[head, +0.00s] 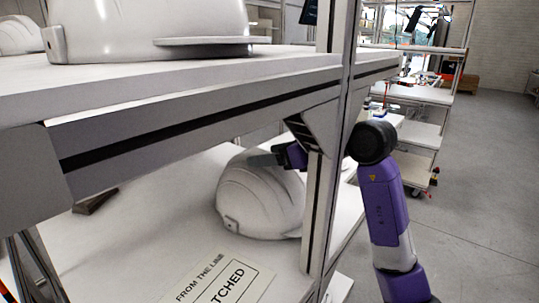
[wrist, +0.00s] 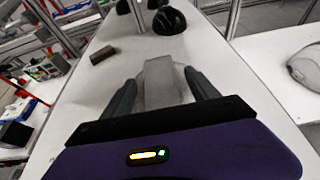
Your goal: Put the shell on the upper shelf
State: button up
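The white helmet shell (head: 258,196) rests on the lower shelf (head: 150,235), behind the front post. My gripper (head: 268,159) is at the shell's top, reaching in from the right, with a grey finger overlapping the shell's upper edge. In the wrist view, my gripper (wrist: 160,82) has its two dark fingers apart. A pale grey shape (wrist: 161,80), probably part of the shell, lies between them with narrow gaps beside it. Contact cannot be told. The upper shelf (head: 200,72) is above the shell.
A large white shell (head: 110,28) stands on the upper shelf, with another (head: 20,35) behind it. The post (head: 333,150) stands between my arm and the gripper. A label card (head: 225,280) and a brown block (wrist: 102,55) lie on the lower shelf. A dark helmet (wrist: 168,20) is farther along.

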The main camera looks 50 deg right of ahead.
jog(key=shift+r, duration=0.2)
jog(key=s+r+b, duration=0.1)
jog(key=s, duration=1.3)
jog(key=shift+s+d, duration=0.25)
jog(key=shift+s, duration=0.15)
